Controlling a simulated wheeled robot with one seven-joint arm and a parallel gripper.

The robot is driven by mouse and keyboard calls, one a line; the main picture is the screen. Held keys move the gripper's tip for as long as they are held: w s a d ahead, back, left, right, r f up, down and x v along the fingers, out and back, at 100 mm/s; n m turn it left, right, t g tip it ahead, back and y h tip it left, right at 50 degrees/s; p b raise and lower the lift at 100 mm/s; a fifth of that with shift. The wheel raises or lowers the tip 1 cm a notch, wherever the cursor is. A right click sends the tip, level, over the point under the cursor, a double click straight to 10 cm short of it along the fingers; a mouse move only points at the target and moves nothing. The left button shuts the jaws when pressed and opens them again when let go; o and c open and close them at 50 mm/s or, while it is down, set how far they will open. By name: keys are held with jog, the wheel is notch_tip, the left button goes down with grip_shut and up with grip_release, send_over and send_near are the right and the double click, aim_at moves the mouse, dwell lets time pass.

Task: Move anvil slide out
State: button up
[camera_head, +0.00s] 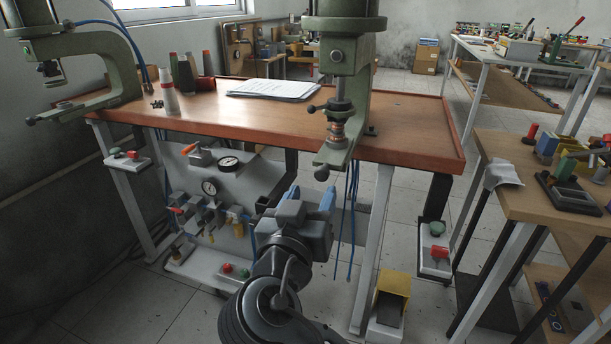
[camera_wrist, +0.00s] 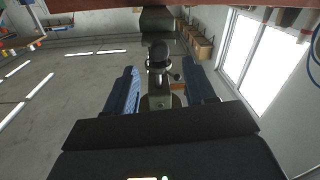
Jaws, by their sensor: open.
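The right green press (camera_head: 338,60) stands at the front edge of the bench. Its lower arm, which seems to carry the anvil slide (camera_head: 335,152), juts out with a dark ball knob (camera_head: 322,173) at its near end. My gripper (camera_head: 311,192) is open and empty, just below and in front of that knob. In the wrist view a dark ball knob (camera_wrist: 158,52) lies ahead, between and beyond the two blue fingers (camera_wrist: 160,90), and does not appear touched. The slide's track is mostly hidden.
The red-brown bench (camera_head: 420,130) carries papers (camera_head: 272,89) and thread spools (camera_head: 185,75). A second green press (camera_head: 100,45) stands left. Gauges and valves (camera_head: 215,185) hang below, with blue hoses (camera_head: 350,215) nearby. A yellow pedal (camera_head: 394,285) is on the floor.

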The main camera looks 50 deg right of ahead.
aim_at(321, 177)
jog(key=p+x, duration=0.1)
jog(key=x, duration=0.6)
jog(key=shift+w+d, duration=0.15)
jog(key=shift+d, duration=0.2)
grip_shut()
dwell(0.4)
